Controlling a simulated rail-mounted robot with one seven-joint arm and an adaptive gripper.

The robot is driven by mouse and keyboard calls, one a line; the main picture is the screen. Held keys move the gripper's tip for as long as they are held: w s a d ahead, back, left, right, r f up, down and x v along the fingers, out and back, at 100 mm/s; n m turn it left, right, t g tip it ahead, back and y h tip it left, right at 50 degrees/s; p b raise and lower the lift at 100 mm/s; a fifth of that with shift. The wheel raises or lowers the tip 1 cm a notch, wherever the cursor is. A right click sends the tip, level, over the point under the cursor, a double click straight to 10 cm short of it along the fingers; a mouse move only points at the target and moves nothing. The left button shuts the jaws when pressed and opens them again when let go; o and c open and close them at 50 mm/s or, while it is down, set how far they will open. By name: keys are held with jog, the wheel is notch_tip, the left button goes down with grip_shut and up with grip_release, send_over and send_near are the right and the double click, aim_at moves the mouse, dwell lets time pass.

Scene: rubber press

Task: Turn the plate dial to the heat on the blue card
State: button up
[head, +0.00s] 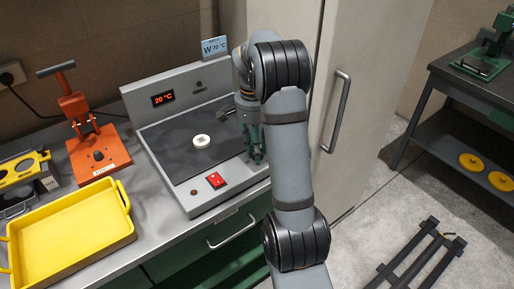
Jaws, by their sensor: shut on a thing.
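The hot plate (175,150) is a grey box with a dark top on the bench. Its display (163,98) reads 20 °C in orange. The blue card (214,47) stands behind the plate's back panel and reads "W 70 °C". My gripper (257,156) points down at the plate's front right corner. Its green fingers are shut at the spot right of the red switch (216,180). The plate dial is hidden by the fingers there, so its pointer cannot be read.
A white round piece (202,141) lies on the plate's dark top. An orange hand press (95,145) and a yellow tray (70,235) stand to the left. A tall cabinet (355,60) stands close on the right of my arm.

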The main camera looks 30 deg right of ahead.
jog(key=o, duration=0.9)
jog(key=shift+s+a, duration=0.15)
jog(key=shift+a, duration=0.05)
jog(key=shift+c, duration=0.2)
jog(key=shift+r, duration=0.15)
notch_tip(320, 180, up, 12)
jog(key=shift+w+a, duration=0.2)
jog(key=shift+w, duration=0.15)
jog(key=shift+f, duration=0.25)
jog(key=f, duration=1.1)
jog(key=shift+s+d+f, duration=0.25)
jog(key=shift+d+f, duration=0.05)
jog(key=shift+f, duration=0.1)
